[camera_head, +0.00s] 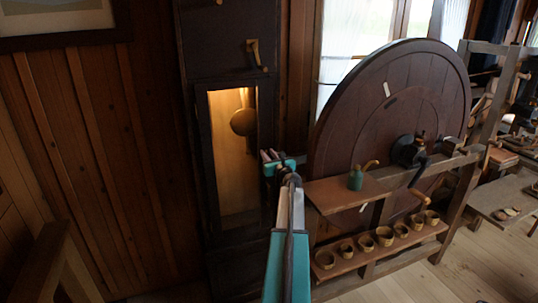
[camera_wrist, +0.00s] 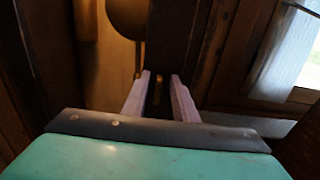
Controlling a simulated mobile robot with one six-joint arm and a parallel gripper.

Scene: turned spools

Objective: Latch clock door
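The tall dark clock case (camera_head: 205,130) stands against the wood wall. Its dark-framed clock door (camera_head: 203,150) surrounds a lit interior with a round pendulum bob (camera_head: 243,122). I cannot tell whether the door is fully closed. My gripper (camera_head: 272,156) is at the right side of the door frame. In the wrist view, the pale fingers of my gripper (camera_wrist: 161,77) are apart, with a dark upright (camera_wrist: 165,45) beyond them. A small brass piece (camera_wrist: 157,90), possibly the latch, shows between the fingers; contact is unclear. The bob (camera_wrist: 128,15) is at upper left there.
A brass handle (camera_head: 255,53) sits higher on the clock case. A large wooden wheel (camera_head: 350,140) stands close to the right of my gripper. A bench shelf (camera_head: 340,192) holds a green oil can (camera_head: 356,180), with several small cups (camera_head: 365,243) below.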

